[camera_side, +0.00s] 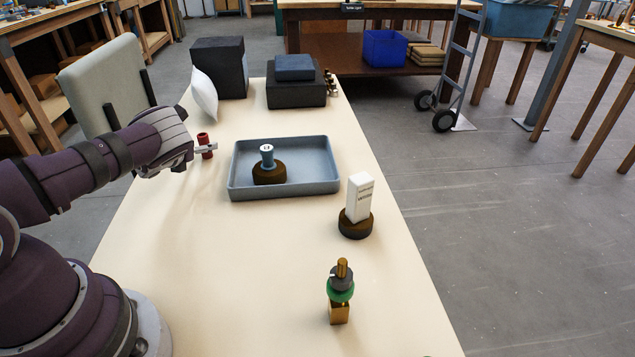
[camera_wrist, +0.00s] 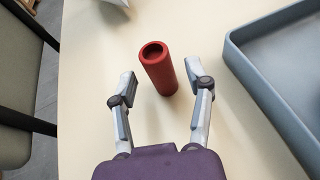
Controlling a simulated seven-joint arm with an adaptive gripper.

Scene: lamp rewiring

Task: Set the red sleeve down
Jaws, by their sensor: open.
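The red sleeve (camera_side: 204,141) is a small hollow tube at the left side of the table, left of the blue-grey tray. In the wrist view the red sleeve (camera_wrist: 158,68) stands upright on the table with its open top showing. My gripper (camera_side: 207,148) is at the sleeve. In the wrist view my gripper (camera_wrist: 163,88) is open, with one finger on each side of the sleeve and a visible gap to both. The sleeve's lower part is partly hidden by a finger in the side view.
The blue-grey tray (camera_side: 328,188) holds a brown round base with a pale blue-grey spool. A white block (camera_side: 359,198) on a dark round base and a brass-green stack (camera_side: 341,290) stand to the right. A white pillow (camera_side: 204,94) and dark boxes (camera_side: 219,68) stand behind. The front-left table is clear.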

